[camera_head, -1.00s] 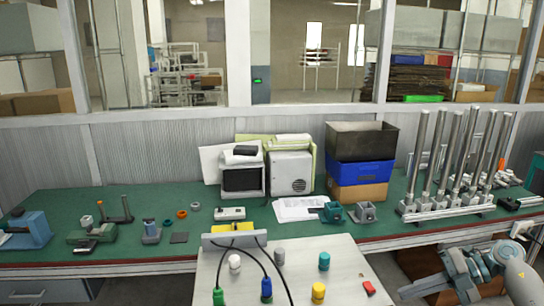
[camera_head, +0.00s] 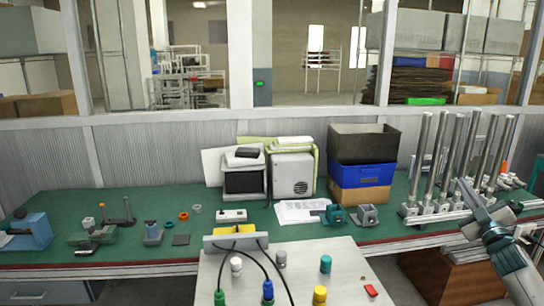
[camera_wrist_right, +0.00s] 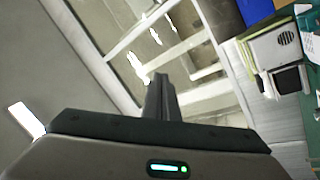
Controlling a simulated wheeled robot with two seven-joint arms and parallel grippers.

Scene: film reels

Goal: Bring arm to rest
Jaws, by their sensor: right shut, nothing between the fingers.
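My right gripper (camera_head: 466,190) is at the right side of the head view, with its fingers pointing up and a little left. It is raised in front of the row of metal posts (camera_head: 440,165) and hides part of their base. In the right wrist view the gripper's fingers (camera_wrist_right: 159,85) are together, with nothing between them. They point toward the windows and ceiling, clear of any object. My left gripper is out of view.
A white table (camera_head: 345,260) in front holds several coloured cylinders, cables and a red block (camera_head: 371,290). Behind it, the green workbench (camera_head: 75,205) carries a stack of bins (camera_head: 362,173), small machines and fixtures. A brown cabinet (camera_head: 440,275) stands below the bench at right.

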